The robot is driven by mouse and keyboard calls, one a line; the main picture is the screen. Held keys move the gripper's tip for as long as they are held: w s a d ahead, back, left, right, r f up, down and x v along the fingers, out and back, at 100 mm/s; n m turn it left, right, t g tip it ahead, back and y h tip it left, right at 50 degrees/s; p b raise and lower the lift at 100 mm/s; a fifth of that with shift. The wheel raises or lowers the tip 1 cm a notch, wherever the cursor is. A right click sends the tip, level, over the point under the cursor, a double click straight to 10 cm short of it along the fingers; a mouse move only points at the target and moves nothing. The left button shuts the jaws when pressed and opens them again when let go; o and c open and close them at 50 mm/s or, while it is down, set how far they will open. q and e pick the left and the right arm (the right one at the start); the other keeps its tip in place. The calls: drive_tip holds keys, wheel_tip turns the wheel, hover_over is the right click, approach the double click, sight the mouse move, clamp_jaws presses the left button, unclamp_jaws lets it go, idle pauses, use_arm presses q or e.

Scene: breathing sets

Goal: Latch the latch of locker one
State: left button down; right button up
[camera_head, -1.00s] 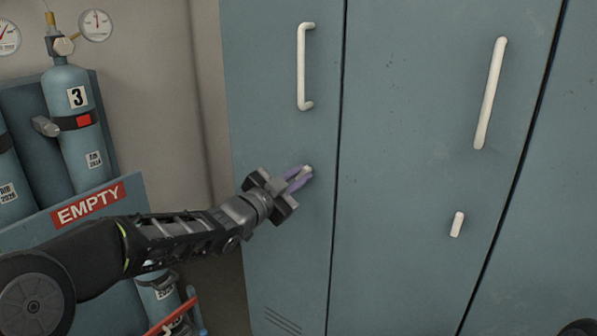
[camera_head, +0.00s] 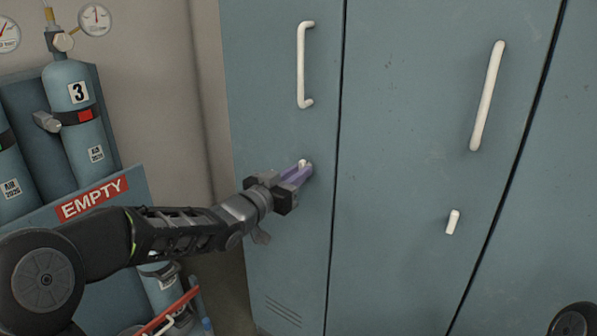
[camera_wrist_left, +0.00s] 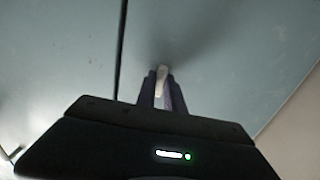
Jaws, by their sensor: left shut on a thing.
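The left locker door (camera_head: 275,130) is blue-grey and looks flush with its neighbour, with a long white handle (camera_head: 301,65) and a small white latch (camera_head: 303,162) below it. No number shows on the locker. My left gripper (camera_head: 302,170) is at this latch, its purple fingers shut on it, with only the latch's end showing between the tips. In the left wrist view the pale latch (camera_wrist_left: 162,80) sits between the fingertips (camera_wrist_left: 162,85), close to the door seam. My right gripper is out of view.
The locker door to the right (camera_head: 420,150) has its own handle (camera_head: 487,95) and small, slightly tilted latch (camera_head: 453,222). At left, blue gas cylinders (camera_head: 72,125) stand in a rack with an EMPTY sign (camera_head: 92,199). The space before the right door is clear.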

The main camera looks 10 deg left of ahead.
use_arm(q)
drive_tip(key=c, duration=1.4)
unclamp_jaws()
drive_tip(key=shift+c, duration=0.2)
drive_tip(key=v, duration=0.8)
